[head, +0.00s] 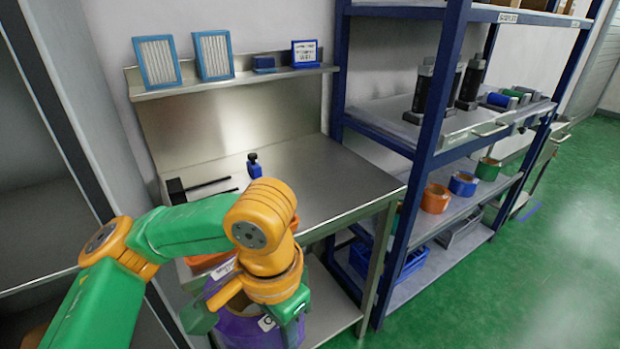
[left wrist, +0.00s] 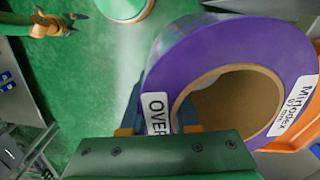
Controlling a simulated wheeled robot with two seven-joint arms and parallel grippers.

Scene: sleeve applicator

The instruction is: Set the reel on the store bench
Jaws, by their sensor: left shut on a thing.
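A purple reel (head: 325,322) with white labels and a brown core is low in front of the steel bench (head: 345,185), below its top. My left gripper (head: 245,316) is shut on it. The left wrist view shows the reel (left wrist: 215,45) large, with its core opening facing the camera and the gripper (left wrist: 158,130) at its rim. The arm hides part of the reel in the head view. Part of my right arm and its gripper (left wrist: 58,25) show small at the upper left of the left wrist view; its jaw state is unclear.
A blue-posted rack (head: 437,130) with reels stands right of the bench.

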